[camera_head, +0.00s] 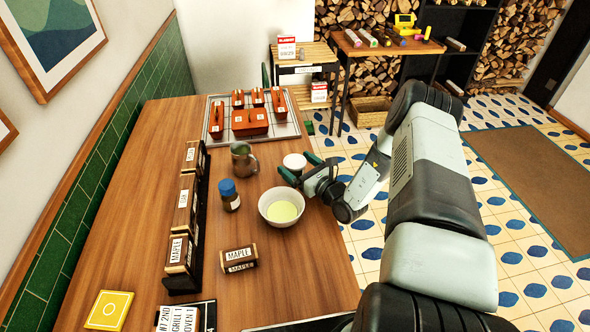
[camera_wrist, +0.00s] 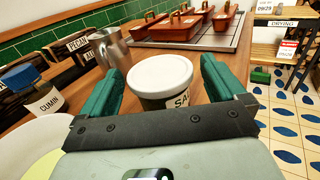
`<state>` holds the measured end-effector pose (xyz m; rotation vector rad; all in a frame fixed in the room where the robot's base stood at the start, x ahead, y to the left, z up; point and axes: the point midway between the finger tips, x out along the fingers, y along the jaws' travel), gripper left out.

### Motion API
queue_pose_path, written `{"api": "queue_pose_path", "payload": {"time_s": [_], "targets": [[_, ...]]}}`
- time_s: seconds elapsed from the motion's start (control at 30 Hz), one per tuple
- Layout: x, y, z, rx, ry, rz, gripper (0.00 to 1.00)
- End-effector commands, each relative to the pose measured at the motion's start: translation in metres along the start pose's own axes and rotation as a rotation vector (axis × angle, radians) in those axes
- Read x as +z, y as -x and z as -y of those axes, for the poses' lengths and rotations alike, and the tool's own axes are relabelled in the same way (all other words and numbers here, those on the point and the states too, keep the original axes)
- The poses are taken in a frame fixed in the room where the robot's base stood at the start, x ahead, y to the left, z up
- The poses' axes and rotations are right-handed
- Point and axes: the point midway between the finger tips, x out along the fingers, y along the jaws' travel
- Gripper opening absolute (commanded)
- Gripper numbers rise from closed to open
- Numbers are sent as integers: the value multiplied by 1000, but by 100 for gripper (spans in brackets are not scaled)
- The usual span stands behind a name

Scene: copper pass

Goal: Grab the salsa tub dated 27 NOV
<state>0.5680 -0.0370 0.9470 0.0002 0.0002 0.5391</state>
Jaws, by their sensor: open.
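A small tub with a white lid (camera_wrist: 160,76) stands on the table between the two green fingers of my gripper (camera_wrist: 160,88) in the wrist view. Its label shows the letters "SA"; the rest, and any date, is hidden behind the gripper's dark bar. In the head view the tub (camera_head: 294,163) stands near the table's right edge, with my gripper (camera_head: 299,173) at it, coming from the right. My gripper is open, its fingers on either side of the tub with a gap visible.
A white bowl (camera_head: 281,206) with pale yellow contents is close beside my gripper. A metal mug (camera_head: 243,160) and a blue-capped cumin jar (camera_head: 229,195) stand to the left. Red-brown lidded dishes (camera_head: 250,121) sit on a tiled tray behind. The table's right edge is close.

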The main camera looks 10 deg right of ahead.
Motion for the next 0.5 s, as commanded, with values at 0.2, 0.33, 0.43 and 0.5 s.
{"api": "queue_pose_path", "payload": {"time_s": [0.2, 0.33, 0.43, 0.5], "targets": [[-2, -27, 0, 1, 1, 0, 97], [-1, -30, 0, -1, 1, 0, 97], [-1, -30, 0, -1, 0, 0, 97], [-1, -30, 0, -1, 0, 0, 94]]}}
